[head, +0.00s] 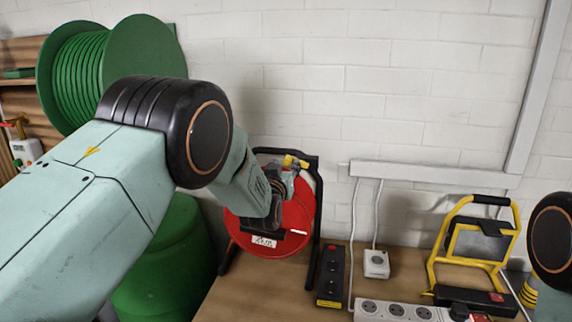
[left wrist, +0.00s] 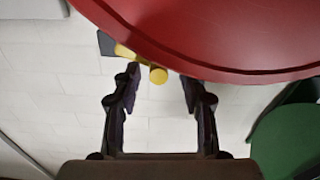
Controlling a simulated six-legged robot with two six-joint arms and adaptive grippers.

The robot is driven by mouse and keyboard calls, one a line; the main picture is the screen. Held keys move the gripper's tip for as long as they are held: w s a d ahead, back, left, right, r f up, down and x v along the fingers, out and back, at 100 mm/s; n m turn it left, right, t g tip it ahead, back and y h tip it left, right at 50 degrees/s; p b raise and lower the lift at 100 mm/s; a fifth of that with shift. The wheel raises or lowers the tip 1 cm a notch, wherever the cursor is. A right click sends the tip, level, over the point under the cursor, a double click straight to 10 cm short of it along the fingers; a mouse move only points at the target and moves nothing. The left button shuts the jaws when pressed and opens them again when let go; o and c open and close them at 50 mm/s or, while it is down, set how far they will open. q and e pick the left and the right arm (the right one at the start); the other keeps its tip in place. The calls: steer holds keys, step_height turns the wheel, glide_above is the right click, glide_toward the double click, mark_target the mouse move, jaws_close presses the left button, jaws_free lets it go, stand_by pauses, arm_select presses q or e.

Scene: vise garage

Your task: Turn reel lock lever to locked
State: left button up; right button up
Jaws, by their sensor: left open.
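The red cable reel (head: 272,246) stands in a black frame on the wooden bench, partly hidden behind my left arm. A yellow lever (head: 296,161) sits at the top of the frame. My left gripper (head: 284,184) is in front of the reel, just below the lever. In the left wrist view the gripper (left wrist: 160,92) is open, with its two fingers apart and nothing held. The yellow lever (left wrist: 157,75) shows beyond the fingertips, nearer the left finger, with the red reel (left wrist: 220,35) above. I cannot tell whether they touch. My right gripper is out of view.
A black socket box (head: 331,275), a white socket (head: 376,264), a white power strip (head: 395,310) and a yellow work lamp (head: 475,245) stand right of the reel. A big green hose reel (head: 90,75) and a green barrel (head: 165,265) are left. A white brick wall closes the back.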

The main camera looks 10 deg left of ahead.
arm_select(q)
steer(key=shift+w+a+r, duration=0.1)
steer(key=shift+w, duration=0.3)
steer(key=shift+d+r, duration=0.2)
steer(key=shift+d, duration=0.05)
steer(key=shift+d+f, duration=0.1)
steer(key=shift+w+a+f, duration=0.15)
steer(key=shift+w+a, duration=0.05)
steer(key=shift+a, duration=0.1)
steer(key=c, duration=0.4)
steer(key=shift+s+d, duration=0.1)
steer(key=shift+d, duration=0.15)
steer(key=c, duration=0.5)
steer(key=shift+a, duration=0.1)
jaws_close()
